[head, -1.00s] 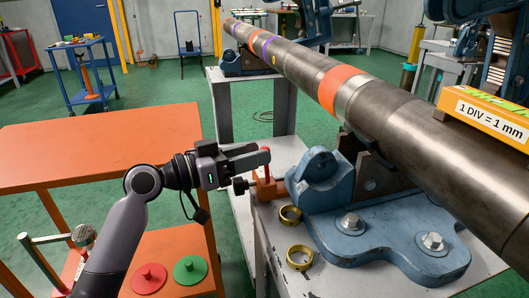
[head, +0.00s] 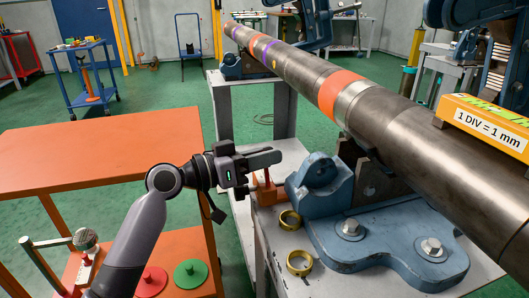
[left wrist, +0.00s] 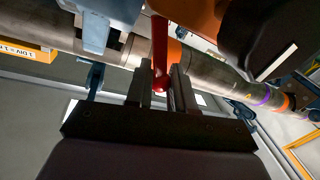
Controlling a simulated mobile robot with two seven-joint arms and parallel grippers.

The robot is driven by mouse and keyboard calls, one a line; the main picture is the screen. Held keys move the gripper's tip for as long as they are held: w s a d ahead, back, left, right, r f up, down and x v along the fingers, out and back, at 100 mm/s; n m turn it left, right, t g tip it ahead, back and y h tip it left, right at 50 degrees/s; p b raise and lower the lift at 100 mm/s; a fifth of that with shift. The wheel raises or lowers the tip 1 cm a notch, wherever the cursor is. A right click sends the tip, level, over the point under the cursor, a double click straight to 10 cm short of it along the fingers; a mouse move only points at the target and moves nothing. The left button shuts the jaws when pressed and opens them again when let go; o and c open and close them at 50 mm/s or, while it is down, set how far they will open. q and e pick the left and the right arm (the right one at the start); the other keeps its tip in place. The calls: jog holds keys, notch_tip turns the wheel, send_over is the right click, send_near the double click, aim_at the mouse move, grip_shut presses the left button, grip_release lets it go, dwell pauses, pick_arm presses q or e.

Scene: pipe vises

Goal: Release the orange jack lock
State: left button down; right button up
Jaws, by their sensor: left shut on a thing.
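The orange jack lock (head: 269,196) sits at the left edge of the grey bench, beside the blue vise base (head: 326,205). Its red lever (left wrist: 160,45) shows in the left wrist view, with its end between my left fingers. In the head view the lever is mostly hidden behind them. My left gripper (head: 274,158) is shut on the red lever; the fingers also show in the left wrist view (left wrist: 161,85). The lock's orange body (left wrist: 190,14) is beyond the fingers there. My right gripper is in neither view.
The long steel pipe (head: 385,120) lies over the vise base, up and right of my left gripper. Two brass rings (head: 299,263) lie on the bench front. An orange table (head: 90,150) stands left, with red and green discs (head: 190,272) on its lower shelf.

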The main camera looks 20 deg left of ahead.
pick_arm(q)
jog(key=shift+w+a+n+p, duration=0.25)
jog(key=shift+n+p, duration=0.25)
jog(key=shift+n, duration=0.2)
jog(key=shift+f, duration=0.2)
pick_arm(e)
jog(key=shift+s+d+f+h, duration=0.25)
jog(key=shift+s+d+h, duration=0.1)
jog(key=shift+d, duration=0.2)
pick_arm(q)
jog(key=c, duration=1)
grip_release()
jog(key=shift+c, duration=0.2)
jog(key=v, duration=0.6)
jog(key=shift+s+a+r, duration=0.1)
jog(key=shift+s+a, duration=0.3)
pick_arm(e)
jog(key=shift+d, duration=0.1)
